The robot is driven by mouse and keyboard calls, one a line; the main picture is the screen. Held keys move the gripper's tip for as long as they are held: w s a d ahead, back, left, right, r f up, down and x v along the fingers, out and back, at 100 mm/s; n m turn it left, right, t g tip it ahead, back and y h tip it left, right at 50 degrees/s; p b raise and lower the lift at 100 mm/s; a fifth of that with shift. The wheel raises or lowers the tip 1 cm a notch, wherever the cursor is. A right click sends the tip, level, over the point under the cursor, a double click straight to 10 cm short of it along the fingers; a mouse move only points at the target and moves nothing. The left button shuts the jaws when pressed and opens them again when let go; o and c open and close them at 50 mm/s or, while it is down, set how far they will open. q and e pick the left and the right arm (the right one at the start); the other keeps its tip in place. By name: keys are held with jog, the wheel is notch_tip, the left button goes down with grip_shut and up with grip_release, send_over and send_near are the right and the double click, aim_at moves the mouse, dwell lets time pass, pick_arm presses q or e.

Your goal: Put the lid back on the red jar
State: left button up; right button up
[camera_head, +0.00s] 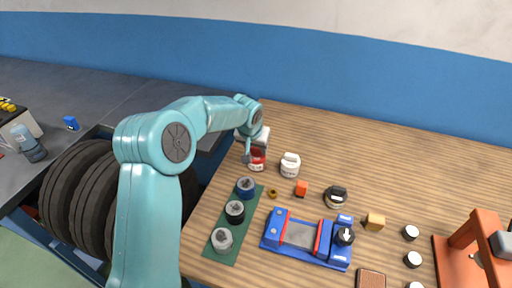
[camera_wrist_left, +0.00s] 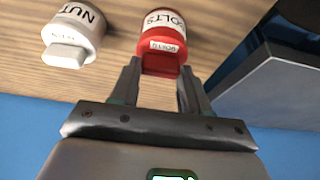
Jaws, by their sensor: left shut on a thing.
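The red jar (camera_head: 257,164) stands near the table's far left corner, partly hidden by my left gripper (camera_head: 253,149). In the left wrist view the red jar (camera_wrist_left: 163,20) has a white BOLTS label. Its red lid (camera_wrist_left: 160,64), with a small label of its own, lies against the jar's top, with no clear gap. Whether it is fully seated, I cannot tell. My left gripper (camera_wrist_left: 159,72) is shut on the lid's raised grip, one finger on each side. My right gripper is not in view.
A white NUTS jar (camera_head: 290,166) with its lid on stands right beside the red jar. Free table lies behind the jars to the right.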

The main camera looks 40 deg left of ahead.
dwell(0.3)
pick_arm(q)
jog(key=o, duration=1.6)
jog(key=shift+c, duration=0.2)
notch_tip(320, 180, up, 7)
jog(key=p, duration=0.4)
grip_shut()
